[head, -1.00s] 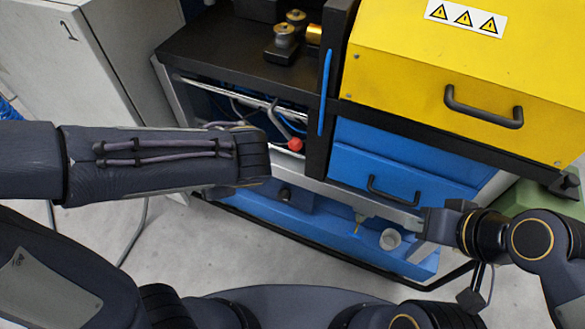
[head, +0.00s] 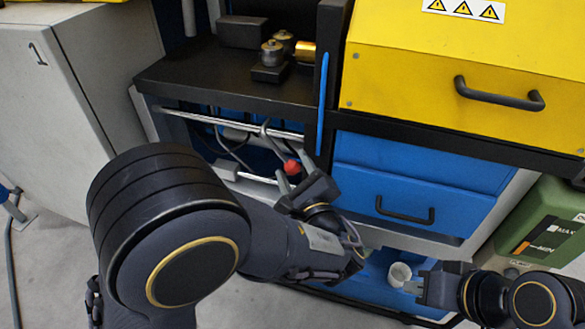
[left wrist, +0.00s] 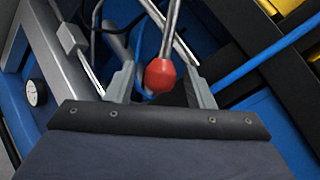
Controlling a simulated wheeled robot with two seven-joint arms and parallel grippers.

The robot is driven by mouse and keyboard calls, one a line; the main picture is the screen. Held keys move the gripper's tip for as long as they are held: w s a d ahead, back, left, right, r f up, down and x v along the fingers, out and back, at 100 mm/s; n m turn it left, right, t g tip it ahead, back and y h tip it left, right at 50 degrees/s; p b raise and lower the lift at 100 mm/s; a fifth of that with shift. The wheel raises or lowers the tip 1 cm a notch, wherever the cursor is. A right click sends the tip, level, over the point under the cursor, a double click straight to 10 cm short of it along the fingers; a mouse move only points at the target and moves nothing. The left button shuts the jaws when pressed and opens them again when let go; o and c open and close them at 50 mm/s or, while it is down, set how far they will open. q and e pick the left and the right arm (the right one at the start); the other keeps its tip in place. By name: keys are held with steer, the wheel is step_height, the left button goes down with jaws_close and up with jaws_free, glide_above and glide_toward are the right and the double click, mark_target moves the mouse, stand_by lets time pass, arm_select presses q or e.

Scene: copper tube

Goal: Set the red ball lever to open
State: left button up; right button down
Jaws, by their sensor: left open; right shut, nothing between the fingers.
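The red ball (head: 292,167) sits at the end of a thin metal lever (head: 267,133) in the open bay under the black worktop. My left gripper (head: 294,170) is open right at the ball. In the left wrist view the red ball (left wrist: 160,76) shows between the two open grey fingers (left wrist: 163,82), with its metal rod running up and away. I cannot tell whether a finger touches it.
The black worktop (head: 215,75) overhangs the bay, with a blue-edged black post right of it. A blue drawer (head: 405,210) and yellow cover (head: 470,80) stand to the right. A gauge (left wrist: 36,92) shows in the left wrist view.

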arm_select(q)
steer(key=shift+w+a, duration=0.2)
steer(key=shift+w, duration=0.3)
steer(key=shift+c, duration=0.2)
jaws_close()
